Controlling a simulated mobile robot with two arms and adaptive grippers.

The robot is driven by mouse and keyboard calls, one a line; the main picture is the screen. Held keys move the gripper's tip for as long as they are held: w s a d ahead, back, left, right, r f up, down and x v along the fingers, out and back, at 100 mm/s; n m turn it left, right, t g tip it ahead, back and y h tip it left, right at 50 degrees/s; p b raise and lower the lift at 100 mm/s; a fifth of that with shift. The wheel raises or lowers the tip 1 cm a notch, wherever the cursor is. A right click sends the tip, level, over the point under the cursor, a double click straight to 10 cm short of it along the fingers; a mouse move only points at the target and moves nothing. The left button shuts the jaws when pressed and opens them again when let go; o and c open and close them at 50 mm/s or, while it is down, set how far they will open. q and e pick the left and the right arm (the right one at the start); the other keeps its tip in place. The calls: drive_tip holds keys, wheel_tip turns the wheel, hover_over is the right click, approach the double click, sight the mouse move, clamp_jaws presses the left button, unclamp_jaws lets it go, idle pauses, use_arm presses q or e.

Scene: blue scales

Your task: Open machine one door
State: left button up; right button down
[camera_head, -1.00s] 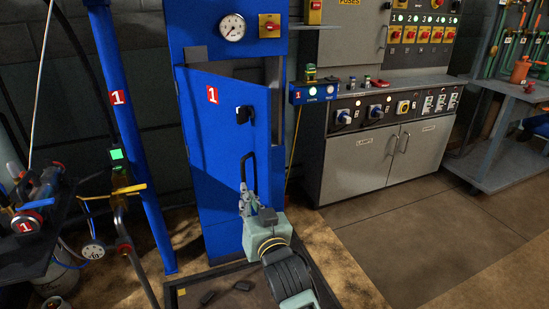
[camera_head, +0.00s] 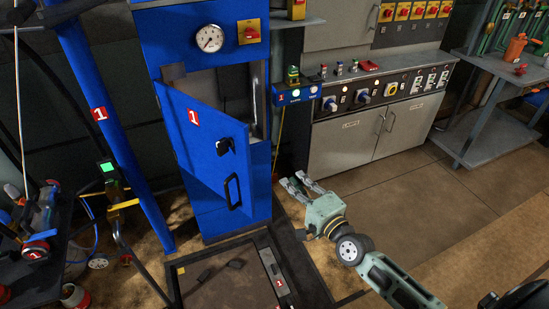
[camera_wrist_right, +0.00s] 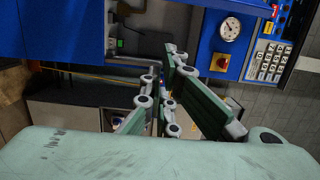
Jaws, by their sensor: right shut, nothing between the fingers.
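Machine one is a tall blue cabinet (camera_head: 185,38) with a round gauge (camera_head: 210,38) on top. Its blue door (camera_head: 205,150), marked with a red 1, stands partly open, its right edge swung out. A dark opening shows above and to the right of the door. The door has a black latch (camera_head: 225,146) and a black bar handle (camera_head: 232,191). My right gripper (camera_head: 298,186) is shut and empty, to the right of the handle and apart from it. Its fingers also show in the wrist view (camera_wrist_right: 168,92), with the gauge (camera_wrist_right: 230,28) beyond. My left gripper is out of view.
A small blue control box (camera_head: 296,94) is beside the machine. A grey control cabinet (camera_head: 350,140) stands to the right. A dark-framed tray (camera_head: 225,285) lies on the floor before the machine. A blue post (camera_head: 110,125) stands left. The floor at right (camera_head: 430,205) is clear.

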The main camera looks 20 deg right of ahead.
sight(251, 171)
drive_tip(key=w+a, duration=0.2)
drive_tip(key=w, duration=0.8)
drive_tip(key=s+a+p, duration=0.2)
drive_tip(key=a, duration=0.1)
drive_tip(key=shift+s+a, duration=0.15)
drive_tip(key=shift+a, duration=0.05)
drive_tip(key=shift+m+h, duration=0.7)
drive_tip(key=shift+h, duration=0.2)
drive_tip(key=s+a+p, duration=0.2)
drive_tip(key=a+p, duration=0.1)
drive_tip(key=s+a+p, duration=0.1)
drive_tip(key=p, duration=0.1)
drive_tip(key=shift+a+r, duration=0.2)
drive_tip(key=shift+r, duration=0.05)
drive_tip(key=s+a, duration=0.5)
drive_tip(key=a, duration=0.8)
drive_tip(key=shift+a+f, duration=0.25)
drive_tip(key=shift+a, duration=0.05)
drive_tip(key=shift+d, duration=0.1)
